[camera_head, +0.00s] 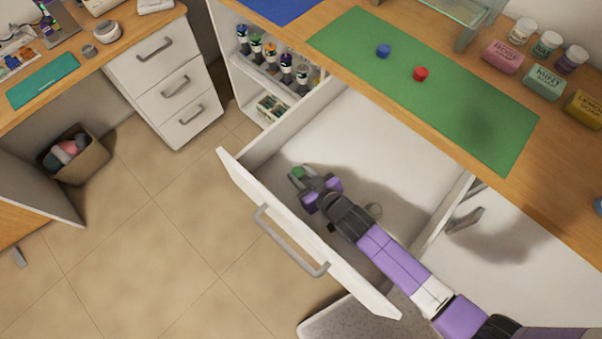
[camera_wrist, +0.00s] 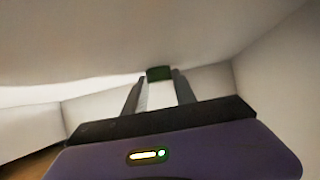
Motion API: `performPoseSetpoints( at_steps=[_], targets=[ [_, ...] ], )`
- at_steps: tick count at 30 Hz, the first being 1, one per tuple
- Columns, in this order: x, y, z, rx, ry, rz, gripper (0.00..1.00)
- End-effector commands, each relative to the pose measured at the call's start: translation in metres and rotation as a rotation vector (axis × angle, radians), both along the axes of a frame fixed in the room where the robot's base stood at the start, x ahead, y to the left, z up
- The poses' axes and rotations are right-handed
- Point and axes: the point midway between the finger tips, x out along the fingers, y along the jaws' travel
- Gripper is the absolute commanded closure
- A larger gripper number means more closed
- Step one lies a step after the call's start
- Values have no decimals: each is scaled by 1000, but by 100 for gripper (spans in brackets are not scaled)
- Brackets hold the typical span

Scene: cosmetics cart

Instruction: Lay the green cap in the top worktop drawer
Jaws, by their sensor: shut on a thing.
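The green cap (camera_head: 298,172) is between the fingertips of my gripper (camera_head: 297,177), which is shut on it. In the wrist view the cap (camera_wrist: 159,74) shows dark green at the ends of the two fingers (camera_wrist: 158,88). The top worktop drawer (camera_head: 262,220) is pulled open, and my gripper is inside its outline, near the front left part. In the wrist view pale drawer walls surround the gripper. I cannot tell whether the cap touches the drawer floor.
A blue cap (camera_head: 383,51) and a red cap (camera_head: 420,74) lie on the green mat (camera_head: 470,125) on the worktop. The drawer's front panel and handle (camera_head: 290,242) stand left of my arm. Bottles fill a side shelf (camera_head: 270,78). The drawer's interior is mostly bare.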

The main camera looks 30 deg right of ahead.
Motion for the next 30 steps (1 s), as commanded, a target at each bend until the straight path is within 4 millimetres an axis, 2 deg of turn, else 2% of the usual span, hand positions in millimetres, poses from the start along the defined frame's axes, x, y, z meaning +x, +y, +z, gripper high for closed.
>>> performPoseSetpoints(
  at_steps=[2, 3, 6, 18, 23, 30],
  targets=[
    [0, 0, -4, 0, 0, 0, 100],
    [0, 0, -2, 0, 0, 0, 61],
    [0, 0, -2, 0, 0, 0, 45],
    [-2, -1, 2, -1, 1, -1, 45],
    [-23, -4, 12, -1, 2, -2, 45],
    [-66, -9, 35, -1, 3, -2, 45]
  ],
)
